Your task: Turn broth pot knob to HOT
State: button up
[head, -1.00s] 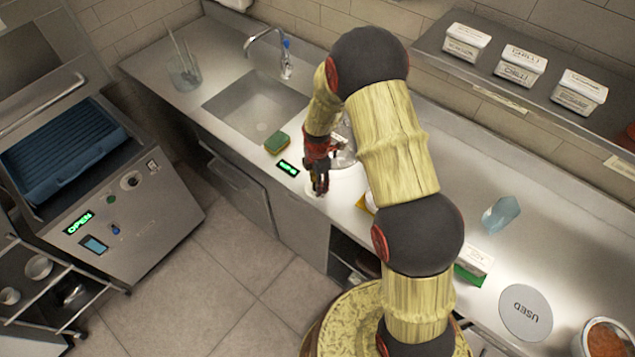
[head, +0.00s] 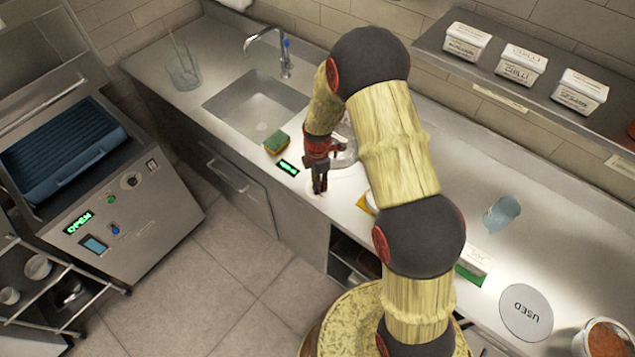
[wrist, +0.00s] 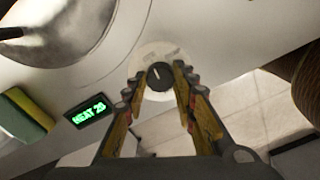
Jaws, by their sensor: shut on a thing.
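The broth pot knob (wrist: 160,76) is a small black dial with a pale pointer line, set on a round whitish plate (wrist: 140,58) in the wrist view. The lettering on the plate is too blurred to read. My gripper (wrist: 159,82) has its fingertips on both sides of the knob and is shut on it. In the head view my gripper (head: 319,190) points down at the counter's front edge and hides the knob. A green display reading "HEAT 25" (wrist: 88,113) lies left of the knob. The metal broth pot (wrist: 60,30) shows at the upper left, partly cut off.
A green and yellow sponge (head: 276,143) lies by the sink (head: 255,105). White labelled boxes stand on the shelf (head: 430,45).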

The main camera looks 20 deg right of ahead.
jog(key=m+b, duration=0.1)
jog(key=m, duration=0.4)
jog(key=m+b, duration=0.1)
jog(key=m, duration=0.8)
jog(key=shift+b, duration=0.4)
jog(key=m, duration=0.4)
jog(key=shift+m, duration=0.3)
jog(key=m+b, duration=0.1)
jog(key=m, duration=1.1)
jog(key=shift+m, duration=2.1)
